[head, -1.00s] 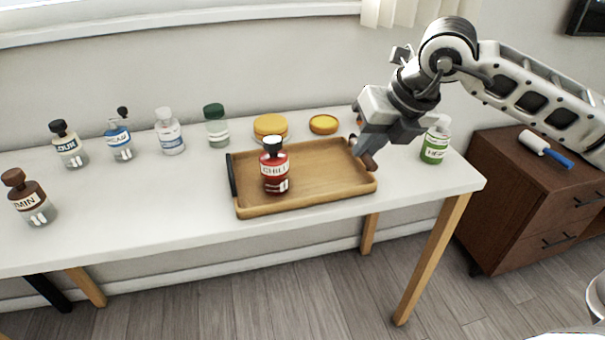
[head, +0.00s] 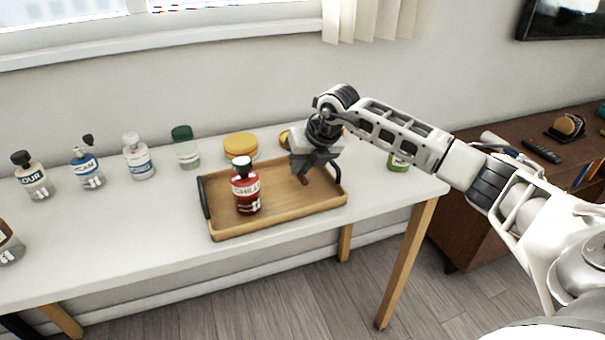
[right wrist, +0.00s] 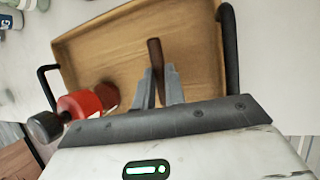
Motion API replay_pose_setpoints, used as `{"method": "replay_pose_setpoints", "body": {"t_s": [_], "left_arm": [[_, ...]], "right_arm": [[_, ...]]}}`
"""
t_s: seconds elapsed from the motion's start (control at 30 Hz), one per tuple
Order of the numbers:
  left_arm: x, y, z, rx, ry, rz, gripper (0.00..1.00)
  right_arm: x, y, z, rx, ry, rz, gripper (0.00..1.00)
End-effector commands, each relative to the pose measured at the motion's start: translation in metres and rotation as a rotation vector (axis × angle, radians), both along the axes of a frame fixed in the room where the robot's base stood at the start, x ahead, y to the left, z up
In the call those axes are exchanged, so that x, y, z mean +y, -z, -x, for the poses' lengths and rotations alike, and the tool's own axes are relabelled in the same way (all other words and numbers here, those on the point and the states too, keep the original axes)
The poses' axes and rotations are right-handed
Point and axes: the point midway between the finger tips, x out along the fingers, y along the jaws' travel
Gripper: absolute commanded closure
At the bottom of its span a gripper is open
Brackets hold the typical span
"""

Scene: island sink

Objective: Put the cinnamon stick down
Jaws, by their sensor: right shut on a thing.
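The brown cinnamon stick (right wrist: 155,56) is held between the fingertips of my right gripper (right wrist: 160,88) in the right wrist view. In the head view its lower end (head: 304,180) pokes out below the right gripper (head: 303,172). The gripper is over the right part of the wooden tray (head: 229,232). I cannot tell whether the stick touches the tray floor. The tray also shows in the right wrist view (right wrist: 105,55). My left gripper is not in view.
Several labelled bottles, such as the green-capped one (head: 187,150), line the back of the white table (head: 120,225). A yellow round lid (head: 241,145) lies behind the tray. A green jar (head: 398,162) stands right of the tray. The tray has dark handles (head: 205,197) at its ends.

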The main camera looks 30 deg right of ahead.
Motion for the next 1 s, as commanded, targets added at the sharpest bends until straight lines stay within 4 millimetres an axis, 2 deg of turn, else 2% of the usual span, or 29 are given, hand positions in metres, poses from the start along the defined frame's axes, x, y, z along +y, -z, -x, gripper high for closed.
{"method": "replay_pose_setpoints", "body": {"t_s": [0.1,0.17,0.43,0.83,0.87,0.93,1.0], "left_arm": [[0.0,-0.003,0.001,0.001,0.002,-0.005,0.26],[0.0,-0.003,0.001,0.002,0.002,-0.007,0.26],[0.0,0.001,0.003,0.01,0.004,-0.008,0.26],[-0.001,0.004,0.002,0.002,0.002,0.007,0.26],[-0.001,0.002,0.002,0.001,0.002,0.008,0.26],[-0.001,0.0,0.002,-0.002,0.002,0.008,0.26],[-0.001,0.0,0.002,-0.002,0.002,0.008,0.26]], "right_arm": [[0.0,0.02,0.002,0.007,0.001,0.0,1.0],[0.0,0.025,0.002,0.004,0.0,0.0,1.0],[0.0,0.027,0.001,0.003,0.0,0.0,1.0],[0.0,0.041,0.003,0.009,0.0,0.001,1.0],[0.0,0.041,0.003,0.01,0.0,0.0,0.86],[0.0,0.042,0.003,0.012,0.0,0.002,0.66],[-0.001,0.044,0.004,0.016,0.001,0.004,0.66]]}}
